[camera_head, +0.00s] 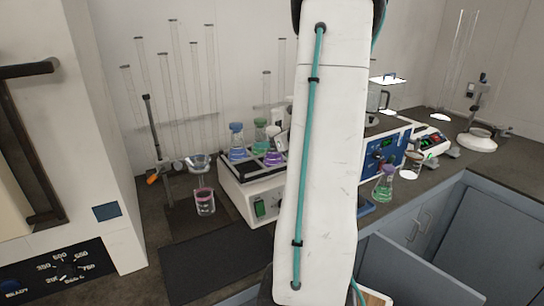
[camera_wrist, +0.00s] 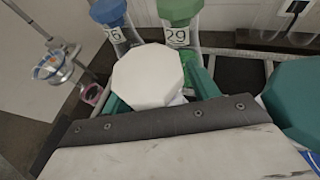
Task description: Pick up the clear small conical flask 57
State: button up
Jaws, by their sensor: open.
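In the wrist view, a white eight-sided stopper (camera_wrist: 148,76) lies between the green fingers of my gripper (camera_wrist: 157,92). The fingers are open, one on each side of it; I cannot tell if they touch it. The flask under this stopper is mostly hidden, and no number 57 is readable. Behind it stand a blue-capped flask (camera_wrist: 110,14), its label ending in 6, and a green-capped flask (camera_wrist: 178,18) labelled 29. In the head view, my arm hides the gripper and part of the shaker (camera_head: 252,196).
A large teal cap (camera_wrist: 298,98) is close on the right in the wrist view.

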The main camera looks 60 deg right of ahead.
jog(key=c, duration=1.1)
jog(key=shift+c, duration=0.2)
jog(key=shift+r, duration=0.15)
